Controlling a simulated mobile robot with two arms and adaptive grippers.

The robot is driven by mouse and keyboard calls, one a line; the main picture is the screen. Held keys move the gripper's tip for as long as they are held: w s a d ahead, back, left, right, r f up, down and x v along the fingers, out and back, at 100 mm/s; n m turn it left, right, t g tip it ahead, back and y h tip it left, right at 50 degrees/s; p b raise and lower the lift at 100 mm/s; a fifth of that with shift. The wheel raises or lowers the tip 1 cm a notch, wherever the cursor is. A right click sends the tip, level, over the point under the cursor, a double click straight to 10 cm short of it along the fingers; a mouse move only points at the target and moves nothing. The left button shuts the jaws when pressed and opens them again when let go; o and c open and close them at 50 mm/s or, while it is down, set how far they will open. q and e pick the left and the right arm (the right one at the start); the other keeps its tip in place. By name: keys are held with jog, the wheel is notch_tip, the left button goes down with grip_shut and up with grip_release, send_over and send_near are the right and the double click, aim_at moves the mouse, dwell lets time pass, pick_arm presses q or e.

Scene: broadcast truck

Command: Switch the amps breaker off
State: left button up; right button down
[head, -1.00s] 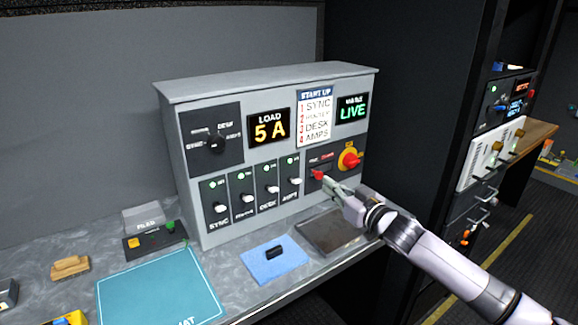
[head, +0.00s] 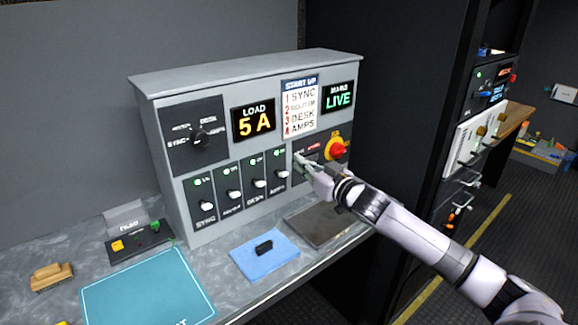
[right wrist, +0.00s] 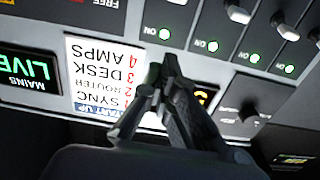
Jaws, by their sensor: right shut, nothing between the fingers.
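The grey power panel (head: 250,75) stands on the counter in the head view. Its amps breaker (head: 282,174) is the rightmost of the row, with a white lever and a lit green light above. In the right wrist view, which is upside down, the amps breaker's lit lamp (right wrist: 165,33) is just beyond my fingertips. My right gripper (head: 299,162) is shut and empty, in front of the panel just right of the amps breaker; I cannot tell whether it touches. It also shows in the right wrist view (right wrist: 170,62). My left gripper is not in view.
The sync (head: 206,205), router (head: 234,194) and desk (head: 259,184) breakers also show green lights. The load display (head: 254,122) reads 5 A and the mains display (head: 339,97) reads LIVE. A blue cloth (head: 280,262) lies in front.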

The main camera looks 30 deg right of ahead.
jog(key=p, duration=0.2)
send_over(282, 174)
jog(key=d, duration=0.1)
jog(key=shift+s+d+r, duration=0.15)
jog(key=shift+s, duration=0.1)
jog(key=shift+w+f, duration=0.2)
jog(key=shift+f, duration=0.15)
jog(key=shift+s+f, duration=0.35)
jog(key=shift+f, duration=0.5)
jog(key=shift+s+f, duration=0.35)
jog(key=shift+f, duration=0.5)
